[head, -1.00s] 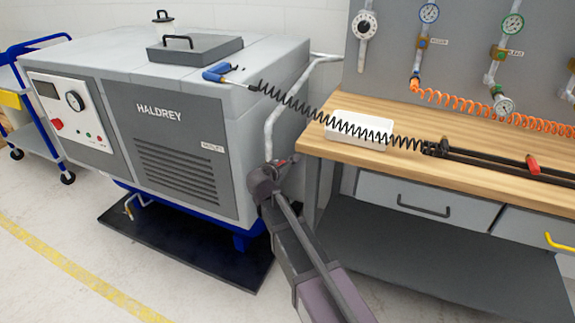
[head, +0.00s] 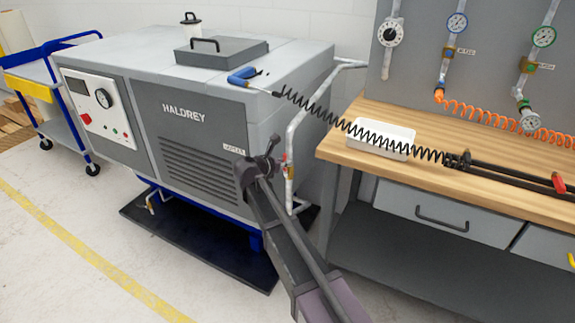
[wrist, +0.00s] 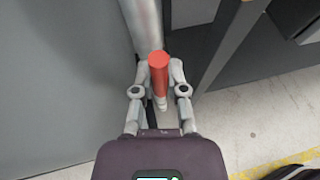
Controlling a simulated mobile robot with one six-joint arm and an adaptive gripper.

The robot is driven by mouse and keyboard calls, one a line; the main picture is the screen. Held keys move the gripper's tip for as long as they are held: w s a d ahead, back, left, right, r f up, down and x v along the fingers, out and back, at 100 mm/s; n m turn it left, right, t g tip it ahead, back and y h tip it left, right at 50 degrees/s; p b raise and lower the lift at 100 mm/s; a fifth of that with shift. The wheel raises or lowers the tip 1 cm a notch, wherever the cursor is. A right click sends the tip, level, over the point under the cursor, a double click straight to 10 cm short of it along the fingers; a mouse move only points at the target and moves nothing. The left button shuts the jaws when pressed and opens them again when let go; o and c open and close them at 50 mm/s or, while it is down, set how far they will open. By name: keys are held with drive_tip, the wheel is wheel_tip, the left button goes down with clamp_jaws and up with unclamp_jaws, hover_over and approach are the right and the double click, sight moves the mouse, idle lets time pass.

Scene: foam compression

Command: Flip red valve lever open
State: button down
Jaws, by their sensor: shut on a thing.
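The red lever (wrist: 158,72) stands out as a red cylinder between the two fingers in the wrist view. My gripper (wrist: 160,75) is shut on it, with a finger on each side. In the head view my gripper (head: 273,153) is beside the lower part of a light grey pipe (head: 299,118) at the compressor's right end. A bit of the red lever (head: 284,157) shows just right of the gripper, near a brass-coloured fitting (head: 290,173) on the pipe. The valve body is mostly hidden, so the lever's exact angle cannot be told.
The grey HALDREY compressor (head: 190,150) stands close on the left. The wooden workbench (head: 350,160) is close on the right, with a white tray (head: 402,138). The floor at the front left is clear.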

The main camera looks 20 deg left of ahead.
drive_tip(key=shift+w+a, duration=0.1)
drive_tip(key=shift+a, duration=0.1)
idle(0.3)
drive_tip(key=c, duration=0.7)
unclamp_jaws()
drive_tip(key=shift+o, duration=0.2)
